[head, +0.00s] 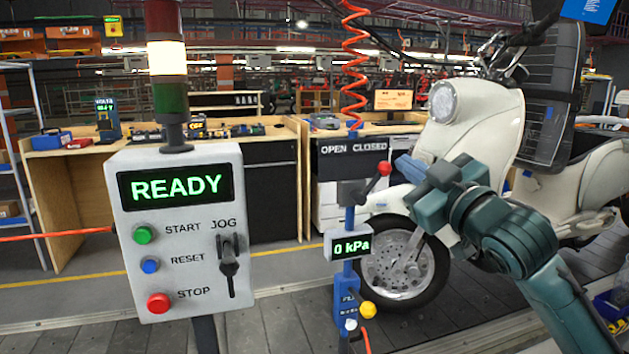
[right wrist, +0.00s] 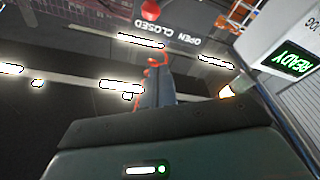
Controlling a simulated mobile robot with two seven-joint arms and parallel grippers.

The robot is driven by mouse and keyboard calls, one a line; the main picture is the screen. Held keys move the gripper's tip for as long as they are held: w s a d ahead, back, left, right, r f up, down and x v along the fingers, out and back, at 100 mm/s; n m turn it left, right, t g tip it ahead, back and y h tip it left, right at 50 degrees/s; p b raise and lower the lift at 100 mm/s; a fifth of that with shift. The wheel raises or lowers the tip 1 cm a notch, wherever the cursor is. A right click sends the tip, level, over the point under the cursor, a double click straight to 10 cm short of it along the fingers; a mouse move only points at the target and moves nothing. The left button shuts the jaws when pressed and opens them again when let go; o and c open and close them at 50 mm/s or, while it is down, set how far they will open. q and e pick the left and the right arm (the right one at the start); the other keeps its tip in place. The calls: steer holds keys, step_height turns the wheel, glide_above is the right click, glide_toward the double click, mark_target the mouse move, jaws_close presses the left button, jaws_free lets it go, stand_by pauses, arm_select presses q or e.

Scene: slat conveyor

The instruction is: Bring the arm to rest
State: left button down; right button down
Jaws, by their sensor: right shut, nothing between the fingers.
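My right gripper (head: 402,165) is in the middle right of the head view, its blue-grey fingers shut and empty. The shut fingers also show in the right wrist view (right wrist: 156,85). In the head view the fingertips appear just right of a red-knobbed lever (head: 384,169) on the valve post; I cannot tell the exact gap in depth. In the right wrist view the red knob (right wrist: 150,10) is beyond the fingertips, apart from them. The lever leans toward the CLOSED side of its label plate (head: 352,148). My left gripper is not in view.
A control box (head: 180,230) reading READY stands at the left, below a signal tower lit pale yellow (head: 167,58). The blue post carries a 0 kPa display (head: 350,245) and a yellow ball (head: 368,310). A cream scooter (head: 480,125) stands behind my right arm. A red coiled hose (head: 355,60) hangs above the post.

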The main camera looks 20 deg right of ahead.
steer(key=s+a+f+m+g+p, duration=0.1)
steer(key=a+f+g+p, duration=0.15)
steer(key=f, duration=1.05)
steer(key=s+a+f+m+g+p, duration=0.15)
steer(key=a+f, duration=0.25)
steer(key=f, duration=0.9)
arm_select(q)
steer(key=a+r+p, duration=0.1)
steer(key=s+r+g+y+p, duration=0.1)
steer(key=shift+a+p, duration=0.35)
arm_select(e)
steer(key=s+a+f+m+g, duration=0.1)
steer(key=s+a+f, duration=0.3)
steer(key=s+f, duration=0.5)
steer(key=s+a+f+m+g, duration=0.1)
steer(key=s+a+f+g, duration=0.3)
steer(key=s+f, duration=0.5)
steer(key=shift+s, duration=0.55)
steer(key=shift+a+f+m, duration=0.1)
steer(key=shift+m, duration=0.15)
